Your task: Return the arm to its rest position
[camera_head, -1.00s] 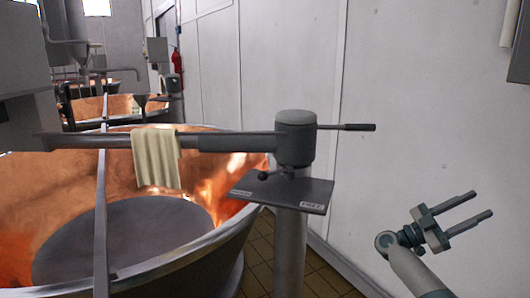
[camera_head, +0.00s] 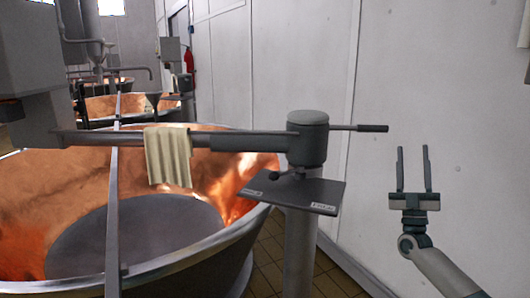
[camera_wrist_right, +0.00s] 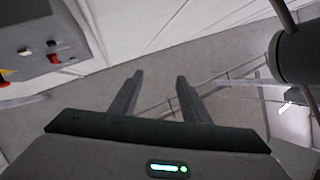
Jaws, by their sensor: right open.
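My right gripper (camera_head: 414,172) is at the right of the head view, in front of the white wall. Its two fingers point up, apart, with nothing between them. In the right wrist view its fingers (camera_wrist_right: 158,95) also show open and empty. The gripper is to the right of the grey post and its handle, touching neither. My left gripper does not show in the head view.
A grey post (camera_head: 301,235) carries a swing arm (camera_head: 240,142) with a handle (camera_head: 360,128) and a small plate (camera_head: 320,192). A cloth (camera_head: 168,157) hangs on the arm over a large copper vat (camera_head: 75,180). The white wall (camera_head: 450,100) stands behind.

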